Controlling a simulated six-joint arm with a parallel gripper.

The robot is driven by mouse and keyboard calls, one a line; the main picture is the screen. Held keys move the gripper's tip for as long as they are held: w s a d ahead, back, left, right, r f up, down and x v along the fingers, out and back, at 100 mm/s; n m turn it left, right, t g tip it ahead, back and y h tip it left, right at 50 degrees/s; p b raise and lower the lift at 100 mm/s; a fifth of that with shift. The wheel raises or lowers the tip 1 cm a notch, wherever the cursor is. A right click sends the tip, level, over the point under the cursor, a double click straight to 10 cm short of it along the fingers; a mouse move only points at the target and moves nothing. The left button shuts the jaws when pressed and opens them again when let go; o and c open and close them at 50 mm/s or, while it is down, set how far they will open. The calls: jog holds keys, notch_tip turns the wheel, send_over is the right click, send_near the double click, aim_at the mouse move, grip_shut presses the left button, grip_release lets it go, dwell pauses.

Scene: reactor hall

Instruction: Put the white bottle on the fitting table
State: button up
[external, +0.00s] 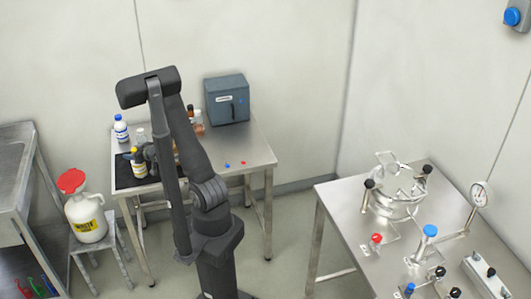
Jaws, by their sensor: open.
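A white bottle with a blue cap and a blue label (121,129) stands upright at the left back of a steel table (262,158) by the far wall. On the right is another steel table (340,205), which carries glassware, valves and a gauge. No sign shows which table is the fitting table. My arm stands between the camera and the back table, bent high at the elbow. I cannot make out the fingers of my gripper, and nothing seems to be held. The white bottle stands clear of my arm, to its left.
Beside the white bottle are a yellow-labelled bottle (138,163) and other small bottles, partly hidden by my arm. A blue-grey box (228,99) stands behind. A red-capped waste jug (86,217) sits on a stool at left. The right table holds a glass vessel (397,200) and a red-knobbed fitting (376,239).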

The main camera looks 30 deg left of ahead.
jog(key=shift+c, duration=0.5)
grip_shut()
jog(key=shift+r, duration=0.15)
